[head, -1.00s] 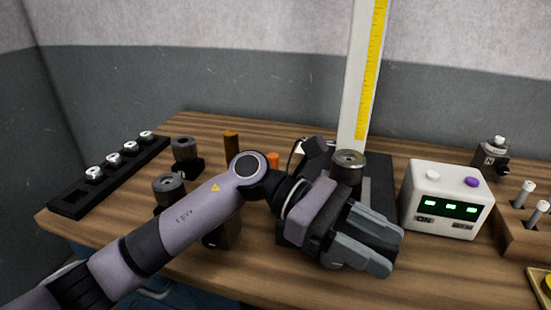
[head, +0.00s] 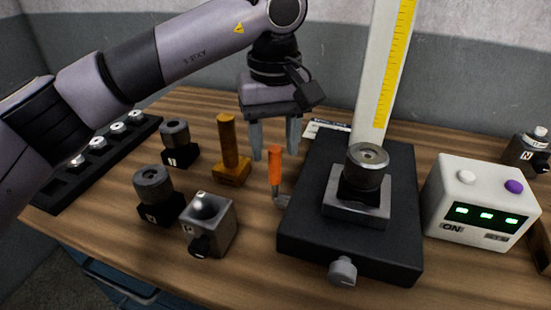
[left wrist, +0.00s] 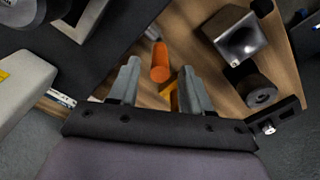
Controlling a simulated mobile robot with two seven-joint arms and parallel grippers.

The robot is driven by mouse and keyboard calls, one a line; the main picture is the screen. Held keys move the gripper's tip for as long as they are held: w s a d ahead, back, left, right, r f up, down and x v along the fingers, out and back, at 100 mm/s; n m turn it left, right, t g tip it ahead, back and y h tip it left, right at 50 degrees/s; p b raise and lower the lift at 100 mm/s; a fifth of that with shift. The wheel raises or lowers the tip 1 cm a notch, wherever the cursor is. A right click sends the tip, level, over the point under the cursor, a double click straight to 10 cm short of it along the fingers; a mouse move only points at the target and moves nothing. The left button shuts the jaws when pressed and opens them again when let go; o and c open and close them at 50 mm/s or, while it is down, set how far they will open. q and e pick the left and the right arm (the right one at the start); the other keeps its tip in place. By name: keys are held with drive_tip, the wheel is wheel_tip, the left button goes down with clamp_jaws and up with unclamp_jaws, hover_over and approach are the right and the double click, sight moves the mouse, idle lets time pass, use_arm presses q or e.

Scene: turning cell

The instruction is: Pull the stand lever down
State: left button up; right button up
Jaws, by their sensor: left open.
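The stand lever has an orange grip (head: 275,165) and a grey arm at the left side of the black stand base (head: 300,225). The grip stands about upright. My left gripper (head: 273,152) is open and points down, above and around the top of the orange grip in the head view. My right gripper is not in view.
A white scale column (head: 383,80) rises from the stand, which bears a dark cylinder (head: 367,168). A brown post (head: 228,140) stands close left of the lever. A grey cube block (head: 209,225) sits at front left, and a white box with green displays (head: 480,200) at right.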

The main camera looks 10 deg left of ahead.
sight(274, 177)
use_arm(q)
drive_tip(key=shift+f, duration=2.25)
clamp_jaws()
drive_tip(key=shift+s+f+b, duration=0.1)
drive_tip(key=shift+s+b, duration=0.05)
drive_tip(key=shift+b, duration=0.2)
drive_tip(key=s+t+b, duration=0.1)
drive_tip(key=t+b, duration=0.1)
drive_tip(key=b, duration=0.3)
drive_tip(key=s+f+t+h+b, duration=0.1)
drive_tip(key=s+t+b, duration=0.1)
drive_tip(key=b, duration=0.3)
drive_tip(key=s+a+t+b, duration=0.1)
drive_tip(key=t+b, duration=0.2)
drive_tip(key=b, duration=0.2)
drive_tip(key=shift+s+f, duration=0.15)
drive_tip(key=shift+s, duration=0.1)
unclamp_jaws()
